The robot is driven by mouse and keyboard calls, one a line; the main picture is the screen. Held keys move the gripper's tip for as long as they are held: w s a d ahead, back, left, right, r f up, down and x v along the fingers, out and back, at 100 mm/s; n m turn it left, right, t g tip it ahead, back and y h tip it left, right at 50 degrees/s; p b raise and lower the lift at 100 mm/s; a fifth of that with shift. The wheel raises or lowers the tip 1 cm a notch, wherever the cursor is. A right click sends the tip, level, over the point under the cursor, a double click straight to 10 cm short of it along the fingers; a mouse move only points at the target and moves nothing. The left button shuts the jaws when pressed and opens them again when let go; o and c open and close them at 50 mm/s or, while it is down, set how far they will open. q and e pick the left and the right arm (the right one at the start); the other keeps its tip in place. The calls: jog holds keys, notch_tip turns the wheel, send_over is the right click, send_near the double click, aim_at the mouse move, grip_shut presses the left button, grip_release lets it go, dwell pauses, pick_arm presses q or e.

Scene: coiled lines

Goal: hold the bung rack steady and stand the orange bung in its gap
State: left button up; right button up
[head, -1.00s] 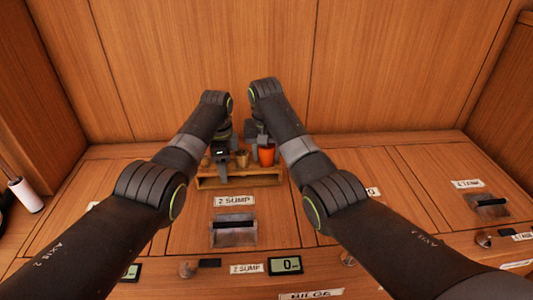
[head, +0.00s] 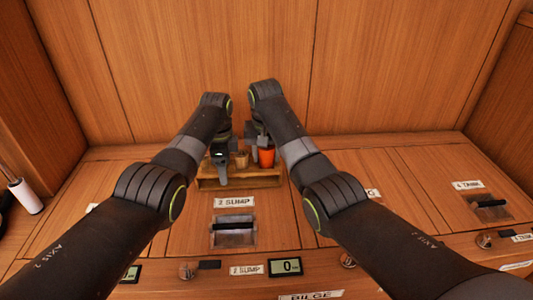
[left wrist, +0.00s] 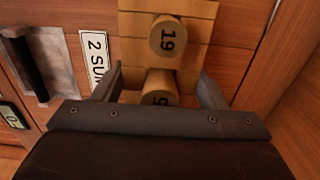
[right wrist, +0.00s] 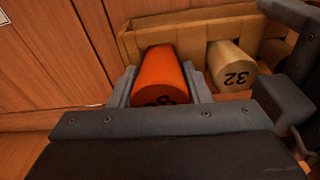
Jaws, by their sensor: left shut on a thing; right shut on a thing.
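The wooden bung rack (head: 240,182) stands on the panelled top. My left gripper (left wrist: 160,88) has its fingers on either side of the rack, shut on it, with a numbered tan bung (left wrist: 160,98) between them. My right gripper (right wrist: 165,90) is shut on the orange bung (right wrist: 163,72), which also shows in the head view (head: 267,157). The orange bung is roughly upright at the right end of the rack. Its lower end is hidden, so I cannot tell whether it is seated in the gap.
A tan bung marked 32 (right wrist: 232,68) stands in the rack beside the orange one. Another marked 19 (left wrist: 166,38) shows in the left wrist view. A recessed handle (head: 234,225) lies in front of the rack. The wooden wall (head: 370,60) rises close behind.

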pick_arm(q)
jog(key=shift+r, duration=0.1)
pick_arm(e)
jog(key=shift+f, duration=0.4)
jog(key=shift+r, duration=0.45)
dwell(0.6)
jog(key=o, duration=1.5)
jog(key=shift+a, duration=0.1)
pick_arm(q)
jog(key=shift+d, duration=0.1)
pick_arm(e)
jog(key=shift+o, duration=0.2)
jog(key=shift+a+r, duration=0.1)
jog(key=shift+r, duration=3.45)
jog(key=shift+d, duration=0.2)
pick_arm(q)
jog(key=o, duration=1.2)
